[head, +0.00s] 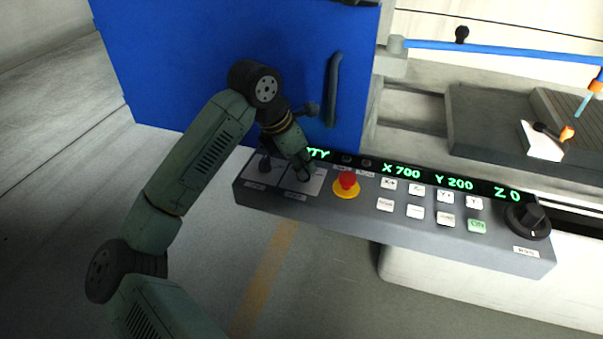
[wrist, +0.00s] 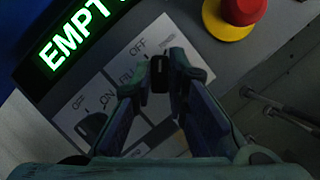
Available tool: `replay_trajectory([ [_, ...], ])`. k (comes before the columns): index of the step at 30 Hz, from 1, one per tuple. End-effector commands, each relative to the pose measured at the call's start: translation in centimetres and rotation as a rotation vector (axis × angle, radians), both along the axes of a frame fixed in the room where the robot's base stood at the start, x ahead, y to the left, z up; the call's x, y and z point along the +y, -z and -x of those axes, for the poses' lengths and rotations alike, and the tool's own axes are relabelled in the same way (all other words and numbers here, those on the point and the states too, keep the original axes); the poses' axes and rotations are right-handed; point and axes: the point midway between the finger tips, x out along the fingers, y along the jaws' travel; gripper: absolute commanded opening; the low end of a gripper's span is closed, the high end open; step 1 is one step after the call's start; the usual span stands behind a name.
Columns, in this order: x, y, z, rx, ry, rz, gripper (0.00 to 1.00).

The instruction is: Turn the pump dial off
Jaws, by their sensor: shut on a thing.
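On the left part of the grey control panel, my gripper (head: 305,172) is down on a small dark dial on a white plate. In the wrist view my gripper (wrist: 160,78) has its two fingertips on either side of this black dial (wrist: 159,74), shut on it. The word OFF is printed beside it, and part of another word is hidden by a finger. A second black dial (wrist: 92,126), with OFF and ON marks, sits on the neighbouring plate; it also shows in the head view (head: 265,163). I cannot read which dial is named pump.
A red stop button (head: 347,181) on a yellow base sits just right of my gripper. Further right are several white keys, a green key (head: 477,226) and a large black knob (head: 529,218). A blue door (head: 220,60) with a handle stands behind the panel.

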Motion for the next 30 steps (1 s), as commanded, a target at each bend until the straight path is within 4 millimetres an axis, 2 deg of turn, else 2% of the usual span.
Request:
replay_trajectory([
  [1,0.06,0.77,0.02,-0.005,-0.041,-0.004,0.00],
  [18,-0.21,0.46,0.21,-0.004,-0.532,-0.003,0.00],
  [30,-0.31,0.14,0.26,-0.001,-0.693,-0.001,0.00],
])
